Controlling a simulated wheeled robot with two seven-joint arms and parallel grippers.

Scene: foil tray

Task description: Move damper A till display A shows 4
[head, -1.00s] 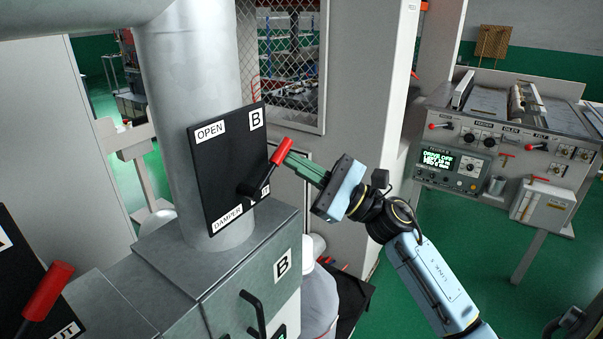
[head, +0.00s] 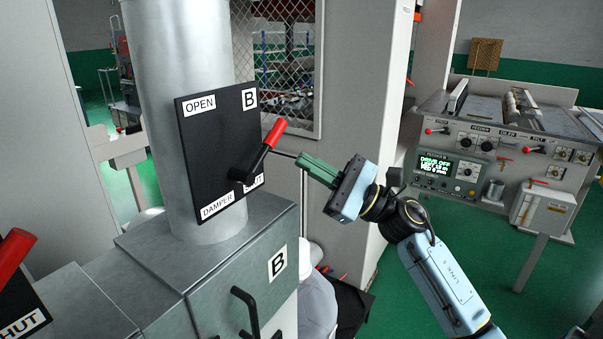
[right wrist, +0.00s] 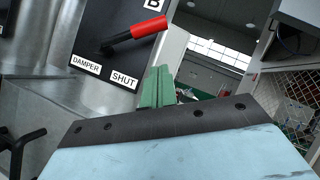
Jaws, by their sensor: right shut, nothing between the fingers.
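Damper B's black plate (head: 205,150) is on the grey duct, marked OPEN, SHUT and B. Its red-gripped lever (head: 272,135) points up and to the right; the lever also shows in the right wrist view (right wrist: 148,28). At the lower left edge a second red-gripped lever (head: 12,255) shows beside a partly cut-off label ending in HUT; I cannot read its letter. My right gripper (head: 306,166) is shut and empty, right of damper B's lever and apart from it. In the right wrist view its green fingers (right wrist: 157,88) are together. Display A and my left gripper are not in view.
A grey box marked B (head: 277,263) with a black handle (head: 245,308) stands below the duct. A machine with a lit panel (head: 447,172) stands at the right.

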